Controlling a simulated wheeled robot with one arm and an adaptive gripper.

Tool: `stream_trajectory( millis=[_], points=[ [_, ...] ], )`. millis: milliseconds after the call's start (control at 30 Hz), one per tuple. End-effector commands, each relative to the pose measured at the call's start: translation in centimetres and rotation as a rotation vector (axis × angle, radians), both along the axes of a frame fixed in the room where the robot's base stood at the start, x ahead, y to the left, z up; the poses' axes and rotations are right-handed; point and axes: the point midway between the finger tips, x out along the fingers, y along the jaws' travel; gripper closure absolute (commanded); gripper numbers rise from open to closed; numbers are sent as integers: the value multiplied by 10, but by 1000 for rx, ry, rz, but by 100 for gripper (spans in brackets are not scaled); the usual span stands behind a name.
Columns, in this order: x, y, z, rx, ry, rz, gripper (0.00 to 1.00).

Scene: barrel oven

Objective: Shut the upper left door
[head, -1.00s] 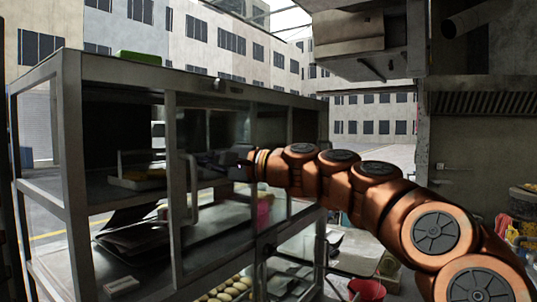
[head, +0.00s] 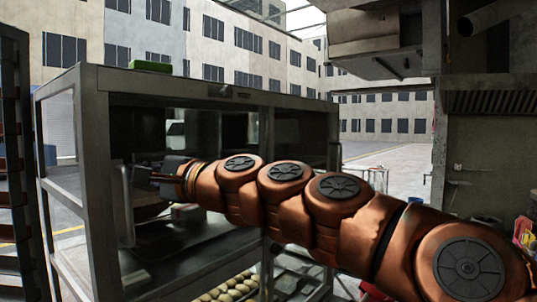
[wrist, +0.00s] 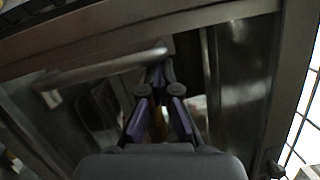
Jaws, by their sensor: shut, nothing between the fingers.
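The upper left door (head: 148,120) is a dark glass panel on the upper level of the metal cabinet. Its upright bar handle (head: 127,205) is close beside the cabinet's left front post (head: 92,170). Any gap between door edge and post cannot be made out. My gripper (head: 138,176) is shut and empty, just right of the handle at its upper part. In the wrist view the closed fingertips (wrist: 157,72) lie by one end of the handle (wrist: 100,70); contact cannot be told for sure.
The metal cabinet (head: 220,90) has a green item (head: 150,66) on top. Round pale items (head: 228,290) lie on its lower level. A dark rack (head: 12,150) stands close at the left. A hood (head: 375,35) hangs at the upper right.

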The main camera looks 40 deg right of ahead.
Motion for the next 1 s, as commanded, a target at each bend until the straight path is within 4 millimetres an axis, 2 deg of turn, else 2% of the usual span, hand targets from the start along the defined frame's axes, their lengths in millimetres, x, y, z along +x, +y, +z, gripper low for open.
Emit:
stream_trajectory(
  millis=[533,667,833,1000],
  points=[
    [-1,3,-3,-1,5,12,100],
    [2,-11,-6,1,4,8,100],
    [7,-41,-12,5,4,4,100],
    [-19,-50,-10,2,-2,1,100]
  ],
)
